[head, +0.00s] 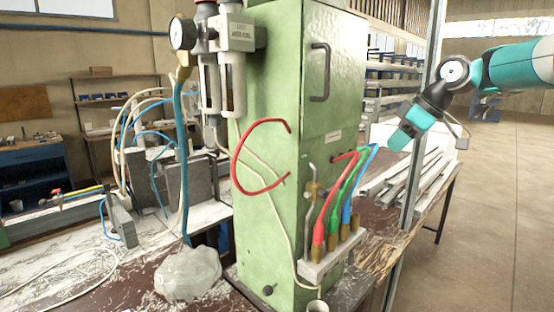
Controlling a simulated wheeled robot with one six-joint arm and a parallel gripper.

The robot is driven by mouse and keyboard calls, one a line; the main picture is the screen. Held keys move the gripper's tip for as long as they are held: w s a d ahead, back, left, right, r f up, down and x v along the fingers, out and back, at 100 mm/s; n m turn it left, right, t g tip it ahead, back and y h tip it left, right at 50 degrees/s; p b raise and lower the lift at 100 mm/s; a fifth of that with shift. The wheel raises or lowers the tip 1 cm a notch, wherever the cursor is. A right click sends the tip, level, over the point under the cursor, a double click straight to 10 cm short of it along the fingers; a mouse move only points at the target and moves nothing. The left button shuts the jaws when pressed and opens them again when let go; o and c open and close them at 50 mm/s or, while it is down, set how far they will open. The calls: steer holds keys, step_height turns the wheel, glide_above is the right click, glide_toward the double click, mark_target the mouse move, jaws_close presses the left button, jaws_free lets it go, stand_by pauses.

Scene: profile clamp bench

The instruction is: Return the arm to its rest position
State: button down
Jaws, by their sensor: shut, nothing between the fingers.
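My gripper (401,139) is at the upper right of the head view, at the end of my teal and black arm. It points down and to the left and is shut, with nothing held. It appears in front of the shelving and above the stacked metal profiles, to the right of the green cabinet. It looks apart from all of them.
A green cabinet (268,200) with a handle, a red cable and coloured hoses stands in the middle. Light metal profiles (415,178) lie on a bench behind it. A crumpled clear bag (188,274) is on the left bench. The floor (500,220) at right is clear.

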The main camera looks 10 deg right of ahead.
steer(key=s+a+f+m+g+b, duration=0.15)
steer(key=s+a+f, duration=0.25)
steer(key=s+a, duration=0.45)
steer(key=s+a+f+g+b, duration=0.1)
steer(key=s+a+f+b, duration=0.35)
steer(key=a, duration=0.75)
steer(key=s+a+f, duration=0.1)
steer(key=s+f, duration=0.2)
steer(key=s, duration=0.3)
steer(key=s+a+f+g, duration=0.1)
steer(key=s+f, duration=0.2)
steer(key=s, duration=0.4)
steer(key=s+a+f+m+g, duration=0.1)
steer(key=s+a+f, duration=0.1)
steer(key=s, duration=0.5)
steer(key=shift+f+b, duration=0.45)
steer(key=shift+f, duration=0.15)
steer(key=shift+a, duration=0.1)
